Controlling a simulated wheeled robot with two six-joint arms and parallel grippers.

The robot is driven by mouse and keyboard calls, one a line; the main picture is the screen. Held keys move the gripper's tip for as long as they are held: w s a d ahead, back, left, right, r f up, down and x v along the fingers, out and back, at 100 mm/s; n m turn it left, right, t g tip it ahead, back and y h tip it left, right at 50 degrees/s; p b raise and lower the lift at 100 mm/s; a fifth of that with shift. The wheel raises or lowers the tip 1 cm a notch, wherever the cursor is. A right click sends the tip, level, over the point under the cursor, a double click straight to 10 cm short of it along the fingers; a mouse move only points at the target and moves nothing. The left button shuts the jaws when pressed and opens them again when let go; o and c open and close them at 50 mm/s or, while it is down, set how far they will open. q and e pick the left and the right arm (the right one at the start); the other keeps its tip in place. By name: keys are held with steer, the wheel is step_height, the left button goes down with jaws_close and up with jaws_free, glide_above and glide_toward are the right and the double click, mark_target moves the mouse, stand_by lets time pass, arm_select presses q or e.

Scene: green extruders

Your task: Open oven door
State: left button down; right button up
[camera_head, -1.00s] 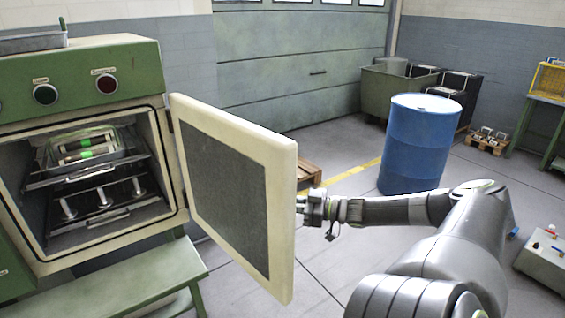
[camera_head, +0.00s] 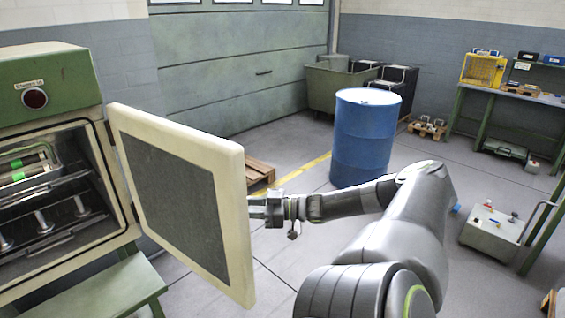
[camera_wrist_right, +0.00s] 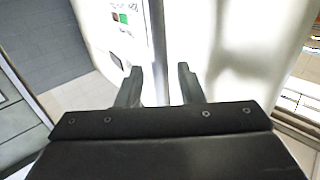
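The oven (camera_head: 120,215) is green and cream, at the left of the head view. Its door (camera_head: 240,210), cream with a dark inner panel, stands wide open and shows the racks (camera_head: 45,220) inside. My right gripper (camera_head: 258,210) is at the door's outer side near its free edge; the door partly hides its tips. In the right wrist view the two fingers (camera_wrist_right: 160,85) are apart, with a grey vertical handle bar (camera_wrist_right: 157,40) in front of the gap between them. I cannot tell whether they touch it. My left gripper is not in view.
A blue barrel (camera_head: 362,140) stands behind my right arm. A wooden pallet (camera_head: 260,171) lies behind the door. A green bench (camera_head: 115,285) is below the oven. A grey box (camera_head: 490,232) sits on the floor at right. Open floor lies between the door and the barrel.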

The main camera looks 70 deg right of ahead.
steer(key=p+v, duration=0.1)
steer(key=v, duration=1.4)
steer(key=shift+r, duration=0.1)
steer(key=s+d+f+m+g+h, duration=0.1)
steer(key=s+d+f+m+h, duration=0.2)
steer(key=f, duration=0.6)
steer(key=s+d+f+m+g+h, duration=0.15)
steer(key=s+f+h, duration=0.3)
steer(key=f, duration=0.45)
steer(key=s+a+f+g+h, duration=0.2)
steer(key=f, duration=0.7)
steer(key=s+a+f+g+h, duration=0.2)
steer(key=s+f+g, duration=0.1)
steer(key=f, duration=0.5)
steer(key=s+a+f+m+g+y, duration=0.1)
steer(key=s+a+f+g+y, duration=0.2)
steer(key=a+f, duration=1.1)
steer(key=a+f+g, duration=0.2)
steer(key=a+f, duration=0.2)
steer(key=a, duration=0.5)
steer(key=s+a+f+g+y, duration=0.1)
steer(key=a+f+g, duration=0.2)
steer(key=a, duration=0.7)
steer(key=shift+s+a+f+n, duration=0.2)
steer(key=shift+a+f+n, duration=0.05)
steer(key=shift+f+n, duration=0.2)
